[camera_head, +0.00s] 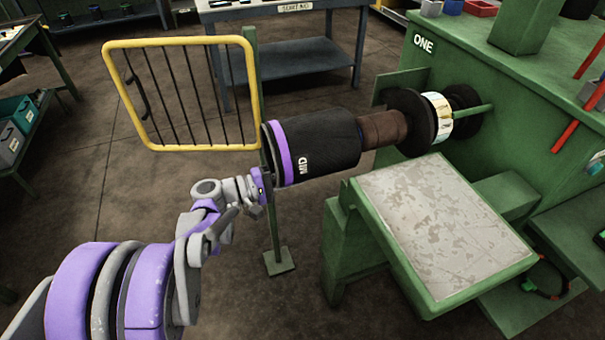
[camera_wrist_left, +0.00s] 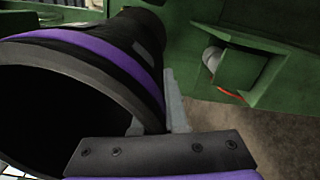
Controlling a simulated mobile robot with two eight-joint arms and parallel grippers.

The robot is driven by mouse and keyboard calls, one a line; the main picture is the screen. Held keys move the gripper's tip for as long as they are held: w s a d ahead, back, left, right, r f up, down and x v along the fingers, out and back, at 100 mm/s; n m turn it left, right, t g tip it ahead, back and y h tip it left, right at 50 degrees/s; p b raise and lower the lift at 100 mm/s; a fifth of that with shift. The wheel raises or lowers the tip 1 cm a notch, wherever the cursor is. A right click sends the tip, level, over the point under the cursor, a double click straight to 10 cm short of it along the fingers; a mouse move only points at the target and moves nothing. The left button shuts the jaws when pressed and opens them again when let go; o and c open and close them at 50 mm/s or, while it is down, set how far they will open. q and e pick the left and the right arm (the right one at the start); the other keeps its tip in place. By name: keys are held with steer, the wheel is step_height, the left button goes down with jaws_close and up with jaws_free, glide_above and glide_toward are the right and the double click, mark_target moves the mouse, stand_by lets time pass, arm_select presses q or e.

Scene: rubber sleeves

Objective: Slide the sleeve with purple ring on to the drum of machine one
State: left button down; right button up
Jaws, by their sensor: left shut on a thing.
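The black sleeve with a purple ring (camera_head: 318,149) has the letters MID on its side. In the head view it is level, its ringed end to the left. Its right end is at the brown drum (camera_head: 382,129) of green machine ONE (camera_head: 472,95); whether the sleeve overlaps the drum I cannot tell. My left gripper (camera_head: 262,187) is shut on the sleeve's wall at the ringed end. In the left wrist view the sleeve (camera_wrist_left: 140,62) shows its open, dark end, with the gripper (camera_wrist_left: 165,125) at its rim. My right gripper is not in view.
A yellow barred gate (camera_head: 182,42) on a green post stands just left of the sleeve. A grey-topped green table (camera_head: 438,225) is below and right of the drum. A blue workbench (camera_head: 290,50) stands behind. Floor at lower centre is open.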

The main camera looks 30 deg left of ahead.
mark_target(332, 168)
arm_select(q)
steer(key=shift+x, duration=3.25)
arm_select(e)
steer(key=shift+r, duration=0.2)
arm_select(q)
steer(key=shift+s+d, duration=0.1)
steer(key=shift+d, duration=0.05)
steer(key=shift+d+r, duration=0.1)
steer(key=shift+d, duration=0.05)
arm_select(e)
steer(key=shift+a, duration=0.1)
